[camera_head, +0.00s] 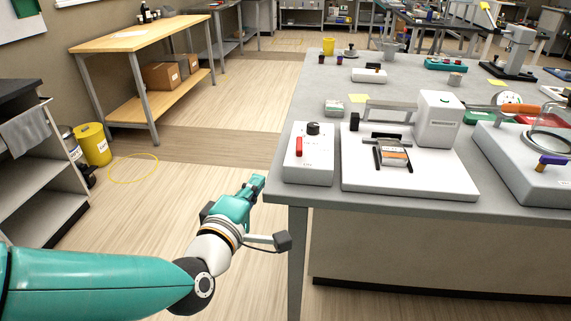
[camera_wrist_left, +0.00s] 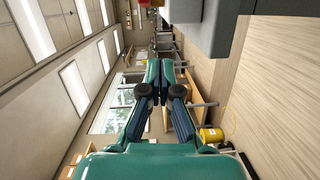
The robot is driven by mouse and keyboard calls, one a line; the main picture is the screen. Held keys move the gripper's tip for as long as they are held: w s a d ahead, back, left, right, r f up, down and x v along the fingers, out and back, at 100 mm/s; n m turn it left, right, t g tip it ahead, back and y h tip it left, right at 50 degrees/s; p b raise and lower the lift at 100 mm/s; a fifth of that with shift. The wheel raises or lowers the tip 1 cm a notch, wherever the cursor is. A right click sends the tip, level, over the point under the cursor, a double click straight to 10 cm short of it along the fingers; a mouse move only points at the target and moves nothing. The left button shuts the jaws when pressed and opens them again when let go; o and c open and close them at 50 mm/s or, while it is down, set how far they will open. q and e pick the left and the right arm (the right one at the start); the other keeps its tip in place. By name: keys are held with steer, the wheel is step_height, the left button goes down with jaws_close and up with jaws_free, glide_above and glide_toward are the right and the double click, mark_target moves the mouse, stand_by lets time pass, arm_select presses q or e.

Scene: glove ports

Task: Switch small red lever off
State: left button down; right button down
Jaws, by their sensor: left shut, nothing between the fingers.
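The small red lever (camera_head: 299,147) sits on the left part of a white control box (camera_head: 313,168), beside a black knob (camera_head: 313,128). The box stands at the table's near left corner. I cannot tell the lever's setting. My left gripper (camera_head: 259,182) is shut and empty, off the table's left edge, to the left of the box and apart from it. The wrist view also shows its closed fingers (camera_wrist_left: 161,66). A small red part shows at that view's top edge; I cannot tell what it is. My right gripper is not in view.
The grey table (camera_head: 330,195) has its left edge beside my gripper. A white device (camera_head: 438,122) with a flat base stands right of the box. A small green-topped block (camera_head: 334,108) lies behind it. The floor left of the table is mostly clear.

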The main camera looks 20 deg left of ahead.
mark_target(287, 166)
arm_select(q)
steer(key=shift+s+a+r+n+t, duration=0.2)
steer(key=shift+r+n, duration=0.1)
steer(key=shift+r, duration=0.15)
steer(key=shift+s+a+r+n+t, duration=0.2)
steer(key=shift+r+n, duration=0.1)
steer(key=shift+r, duration=0.15)
steer(key=shift+w, duration=0.1)
steer(key=w+p, duration=0.9)
steer(key=p, duration=0.1)
steer(key=shift+w+a, duration=0.35)
steer(key=shift+a, duration=0.05)
steer(key=d, duration=0.2)
steer(key=w+d+p, duration=0.1)
steer(key=shift+w+d, duration=0.2)
steer(key=shift+d, duration=0.2)
steer(key=shift+f, duration=0.1)
steer(key=shift+d, duration=0.1)
